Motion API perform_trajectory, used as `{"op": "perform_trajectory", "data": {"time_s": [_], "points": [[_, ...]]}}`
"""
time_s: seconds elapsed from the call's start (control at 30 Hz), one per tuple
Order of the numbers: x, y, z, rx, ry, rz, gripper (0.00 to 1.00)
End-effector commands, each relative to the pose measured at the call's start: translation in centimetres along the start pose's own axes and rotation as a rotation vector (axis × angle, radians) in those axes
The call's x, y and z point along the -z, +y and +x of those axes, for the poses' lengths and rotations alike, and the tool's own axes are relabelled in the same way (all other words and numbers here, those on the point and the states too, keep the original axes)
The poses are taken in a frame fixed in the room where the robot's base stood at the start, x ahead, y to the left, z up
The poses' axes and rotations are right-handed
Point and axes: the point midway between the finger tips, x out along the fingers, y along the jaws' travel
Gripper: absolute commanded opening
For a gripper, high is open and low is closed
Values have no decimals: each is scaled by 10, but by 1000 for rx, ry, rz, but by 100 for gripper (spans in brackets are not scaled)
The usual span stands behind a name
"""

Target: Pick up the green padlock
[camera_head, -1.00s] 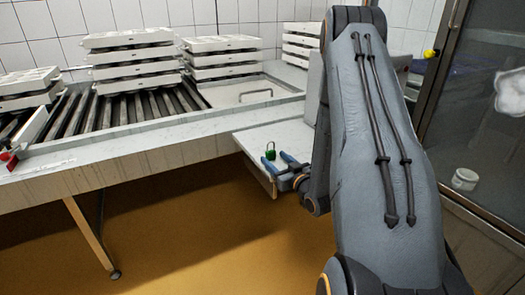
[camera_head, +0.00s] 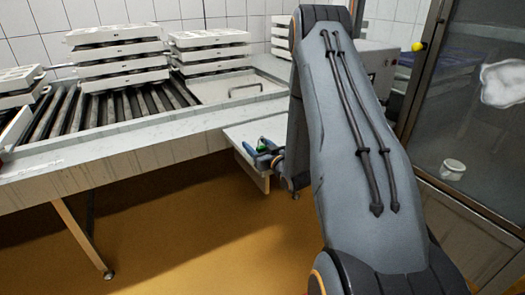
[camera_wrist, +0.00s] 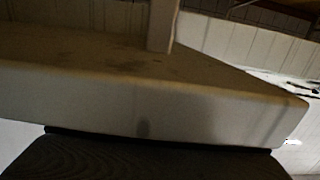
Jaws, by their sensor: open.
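The green padlock (camera_head: 263,142) is small and stands on the pale low side shelf (camera_head: 238,132), near its front part. My gripper (camera_head: 255,149), with blue fingers, is open at the shelf, just in front of the padlock in the head view. The fingers cover the padlock's lower part. I cannot tell whether the padlock lies between them or whether they touch it. The wrist view shows a pale slab edge (camera_wrist: 140,110) up close and no padlock.
A long table (camera_head: 120,152) with a roller track (camera_head: 110,108) and stacks of white moulds (camera_head: 118,58) stands at the left and behind. A glass-panelled cabinet (camera_head: 475,120) is at the right. The yellow floor in front is clear.

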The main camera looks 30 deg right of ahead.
Motion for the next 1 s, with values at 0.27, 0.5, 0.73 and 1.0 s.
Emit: {"op": "perform_trajectory", "data": {"time_s": [0.27,0.5,0.73,1.0], "points": [[0,1,0,-1,0,0,16],[0,1,0,-1,1,0,8],[10,1,-1,-1,2,-1,8],[51,1,-2,-1,4,-3,8]]}}
